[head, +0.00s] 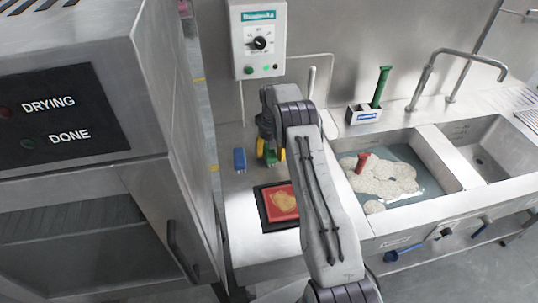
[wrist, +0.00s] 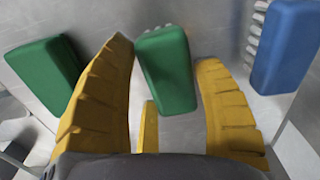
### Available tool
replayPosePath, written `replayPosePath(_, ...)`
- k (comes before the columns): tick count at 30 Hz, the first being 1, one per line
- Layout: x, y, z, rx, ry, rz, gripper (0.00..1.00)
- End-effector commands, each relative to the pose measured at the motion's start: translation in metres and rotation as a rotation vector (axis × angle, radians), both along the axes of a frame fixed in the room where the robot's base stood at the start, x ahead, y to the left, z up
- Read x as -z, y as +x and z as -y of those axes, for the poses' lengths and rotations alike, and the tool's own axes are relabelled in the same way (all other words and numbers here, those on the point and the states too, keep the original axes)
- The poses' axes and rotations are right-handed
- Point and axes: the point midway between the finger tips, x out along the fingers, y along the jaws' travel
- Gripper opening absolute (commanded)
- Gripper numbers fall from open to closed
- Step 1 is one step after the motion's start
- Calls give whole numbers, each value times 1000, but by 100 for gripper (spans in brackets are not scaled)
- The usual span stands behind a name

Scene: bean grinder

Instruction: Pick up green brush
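My gripper (head: 271,154) has yellow fingers and reaches down to the steel counter below the control box. In the wrist view, its fingers (wrist: 165,55) are spread, one on each side of a green brush (wrist: 166,75). Narrow gaps show between the fingers and this brush. A second green brush (wrist: 45,68) lies to the left, outside the fingers. A blue brush (wrist: 287,45) with pale bristles is to the right, also outside them; it shows in the head view (head: 239,158) left of my gripper. In the head view, my gripper mostly hides the green brushes.
A red tray (head: 268,207) sits in front of my gripper, partly behind my arm. The control box (head: 258,40) is on the wall behind. A large dryer cabinet (head: 100,150) stands at left.

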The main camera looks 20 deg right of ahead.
Motion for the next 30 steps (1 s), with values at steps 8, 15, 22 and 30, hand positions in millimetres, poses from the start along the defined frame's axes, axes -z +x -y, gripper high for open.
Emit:
replayPosePath(8,0,0,0,0,0,0,35)
replayPosePath(15,0,0,0,0,0,0,23)
replayPosePath(22,-1,0,0,0,0,0,23)
replayPosePath(30,-12,1,0,0,-1,4,23)
